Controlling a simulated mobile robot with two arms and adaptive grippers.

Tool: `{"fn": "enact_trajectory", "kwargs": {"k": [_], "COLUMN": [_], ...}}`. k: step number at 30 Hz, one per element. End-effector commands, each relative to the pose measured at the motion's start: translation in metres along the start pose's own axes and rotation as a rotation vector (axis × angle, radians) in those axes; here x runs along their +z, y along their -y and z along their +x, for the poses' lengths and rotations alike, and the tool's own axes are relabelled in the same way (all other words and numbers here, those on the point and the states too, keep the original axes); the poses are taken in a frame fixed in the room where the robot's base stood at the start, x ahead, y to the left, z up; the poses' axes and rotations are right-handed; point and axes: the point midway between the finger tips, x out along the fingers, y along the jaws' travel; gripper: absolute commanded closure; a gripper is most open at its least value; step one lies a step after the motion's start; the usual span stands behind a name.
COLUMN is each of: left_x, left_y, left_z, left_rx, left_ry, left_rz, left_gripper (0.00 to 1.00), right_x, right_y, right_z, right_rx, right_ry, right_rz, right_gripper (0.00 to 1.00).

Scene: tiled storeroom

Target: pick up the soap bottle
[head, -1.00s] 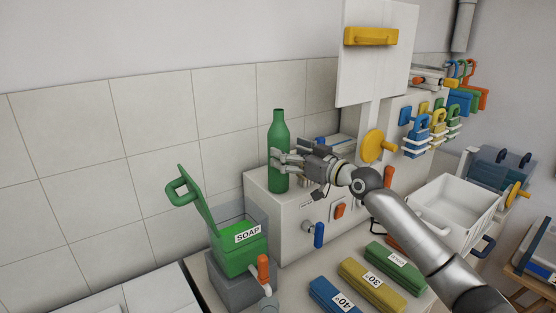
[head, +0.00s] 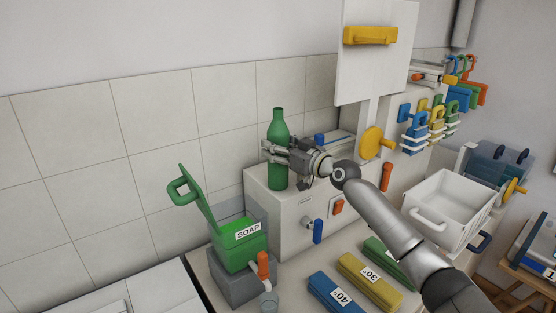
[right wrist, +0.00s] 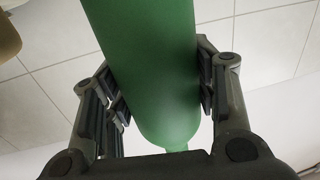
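The soap bottle is the tall green bottle (head: 278,128), upright on top of the white box-shaped unit (head: 262,212) against the tiled wall. My right gripper (head: 273,152) reaches it from the right at mid-height. In the right wrist view the green bottle (right wrist: 150,65) fills the space between the two fingers (right wrist: 160,95), with pads against both its sides. The right gripper looks shut on it. The bottle's base appears to rest on the unit. My left gripper is not in view.
A green soap box (head: 240,247) with an open lid stands lower left. A yellow round knob (head: 373,142) and white post stand right of the gripper. A white basin (head: 447,208) is at right.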

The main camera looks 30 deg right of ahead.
Motion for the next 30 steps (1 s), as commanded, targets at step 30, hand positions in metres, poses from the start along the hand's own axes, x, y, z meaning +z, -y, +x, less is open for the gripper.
{"fn": "enact_trajectory", "kwargs": {"k": [30], "left_x": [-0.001], "left_y": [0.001], "left_z": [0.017], "left_rx": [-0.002], "left_ry": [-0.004], "left_rz": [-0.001], "left_gripper": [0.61], "right_x": [-0.049], "right_y": [0.007], "right_z": [-0.011], "right_rx": [-0.001], "right_ry": [-0.009], "right_rz": [-0.008], "right_gripper": [0.9]}}
